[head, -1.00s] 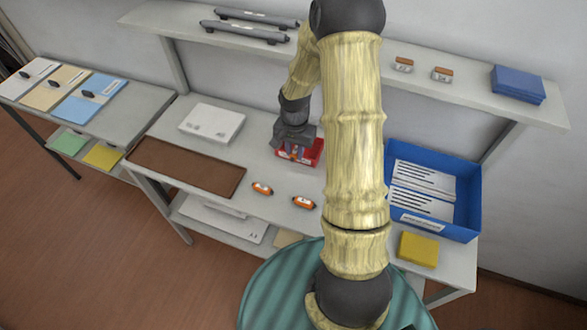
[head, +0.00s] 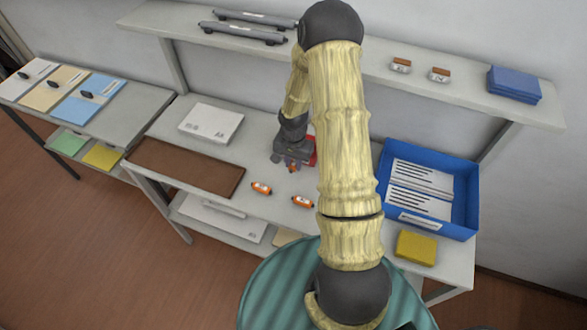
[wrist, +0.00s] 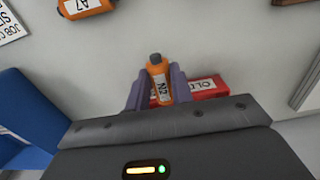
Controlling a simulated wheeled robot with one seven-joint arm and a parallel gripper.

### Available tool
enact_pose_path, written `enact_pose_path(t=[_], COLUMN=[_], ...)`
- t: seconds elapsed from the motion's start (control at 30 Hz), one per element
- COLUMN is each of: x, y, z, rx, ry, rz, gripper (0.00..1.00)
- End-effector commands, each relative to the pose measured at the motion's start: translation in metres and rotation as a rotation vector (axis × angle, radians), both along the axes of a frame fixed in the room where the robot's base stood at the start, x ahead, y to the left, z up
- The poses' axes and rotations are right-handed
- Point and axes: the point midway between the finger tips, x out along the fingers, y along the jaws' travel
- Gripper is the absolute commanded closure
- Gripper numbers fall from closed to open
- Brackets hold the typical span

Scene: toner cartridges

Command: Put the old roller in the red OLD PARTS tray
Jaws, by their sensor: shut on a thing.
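My gripper (wrist: 158,92) is shut on an orange roller (wrist: 157,75) with a grey end and a white label I cannot read surely. In the head view my gripper (head: 291,165) is low over the table, just left of the red tray (head: 311,146). My arm hides much of the tray in that view. In the wrist view the red tray (wrist: 208,86) lies beside the held roller; its white label begins "OLD". I cannot tell whether the held roller touches anything below.
Two other orange rollers lie on the table, at left (head: 262,188) and right (head: 302,201). A brown mat (head: 187,167) and white box (head: 211,122) lie left. A blue tray (head: 472,196) with papers and a yellow block (head: 416,247) are right. A shelf (head: 345,60) runs behind.

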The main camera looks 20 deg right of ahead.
Motion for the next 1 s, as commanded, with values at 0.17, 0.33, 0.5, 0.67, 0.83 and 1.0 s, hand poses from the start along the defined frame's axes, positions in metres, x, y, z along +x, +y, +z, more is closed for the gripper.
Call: enact_pose_path(t=[0.17,0.33,0.5,0.67,0.83,1.0], x=[-0.001,0.000,0.000,0.000,0.000,0.000], y=[0.001,0.000,0.000,0.000,0.000,0.000], z=[-0.023,-0.038,-0.038,-0.041,-0.041,-0.041], rx=[0.001,0.001,0.000,0.001,0.001,0.001], ry=[0.004,0.001,0.000,0.001,0.001,0.001], rz=[0.002,0.001,0.001,0.000,0.000,0.000], gripper=[1.00,1.00,1.00,1.00,0.56,0.56])
